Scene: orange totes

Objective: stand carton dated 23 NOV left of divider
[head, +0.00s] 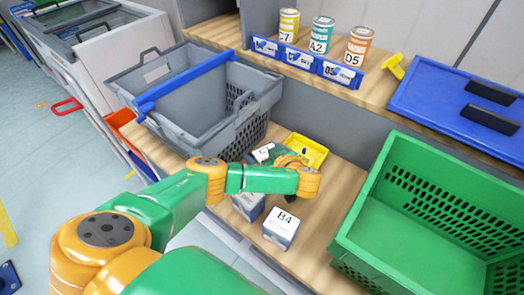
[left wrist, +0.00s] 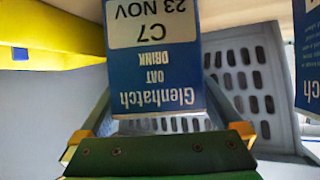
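The left wrist view shows a blue and white oat drink carton (left wrist: 155,65), upside down in the picture, marked C7 and 23 NOV. My left gripper (left wrist: 157,105) has its fingers on both sides of it; whether they touch it is unclear. In the head view my left gripper (head: 276,154) is low over the shelf, and a white-topped carton (head: 261,153) shows partly beyond it. The grey tote (head: 205,122) behind has a blue divider bar (head: 190,82) across it. My right gripper is out of view.
A carton marked B4 (head: 283,228) and another carton (head: 247,206) stand in front of the left wrist. A yellow bin (head: 308,150) is beside the gripper. A green crate (head: 385,205) stands right. Cans (head: 322,35) line the upper ledge.

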